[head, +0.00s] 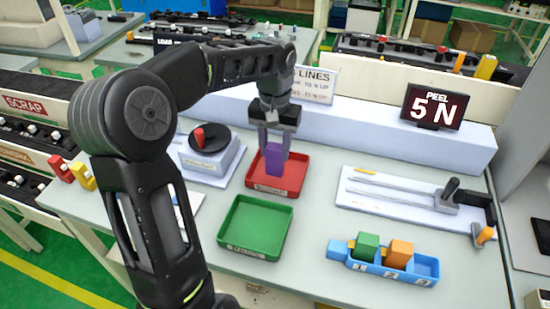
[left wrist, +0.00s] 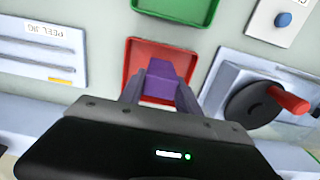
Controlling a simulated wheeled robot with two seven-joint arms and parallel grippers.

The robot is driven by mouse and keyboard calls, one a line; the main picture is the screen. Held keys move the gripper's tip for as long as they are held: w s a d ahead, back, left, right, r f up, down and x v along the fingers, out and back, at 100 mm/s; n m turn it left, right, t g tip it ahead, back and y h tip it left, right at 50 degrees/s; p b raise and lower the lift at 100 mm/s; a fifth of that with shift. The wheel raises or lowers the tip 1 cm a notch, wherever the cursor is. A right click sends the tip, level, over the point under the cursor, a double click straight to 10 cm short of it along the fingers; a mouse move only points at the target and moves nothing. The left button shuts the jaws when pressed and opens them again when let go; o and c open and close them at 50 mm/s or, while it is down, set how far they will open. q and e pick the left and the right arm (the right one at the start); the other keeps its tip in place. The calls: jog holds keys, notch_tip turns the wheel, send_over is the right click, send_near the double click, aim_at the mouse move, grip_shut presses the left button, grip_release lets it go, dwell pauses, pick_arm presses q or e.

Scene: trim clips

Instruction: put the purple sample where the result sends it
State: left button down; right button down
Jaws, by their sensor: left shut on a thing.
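The purple sample (head: 273,159) is a small block between the fingers of my left gripper (head: 272,150), which is shut on it. In the head view it is over the red tray (head: 291,176); I cannot tell whether it touches the tray floor. The left wrist view also shows the purple sample (left wrist: 164,80) between the fingers, with the red tray (left wrist: 186,60) behind it. The green tray (head: 256,226) is empty and in front of the red one. A display (head: 435,107) reads "PEEL 5 N". My right gripper is not in view.
A blue rack (head: 385,265) with numbered slots holds a green block (head: 367,246) and an orange block (head: 399,254). A peel fixture (head: 420,199) lies at the right. A device with a red lever (head: 207,138) stands left of the red tray. A sign (head: 315,84) is partly hidden by my arm.

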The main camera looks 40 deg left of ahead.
aim_at(275, 159)
pick_arm(q)
notch_tip(275, 159, down, 3)
jog(key=shift+f+p, duration=0.2)
jog(key=shift+p, duration=0.1)
jog(key=shift+f, duration=0.15)
jog(key=shift+f, duration=0.2)
jog(key=c, duration=0.9)
grip_release()
jog(key=shift+o, duration=0.2)
jog(key=shift+r, duration=0.2)
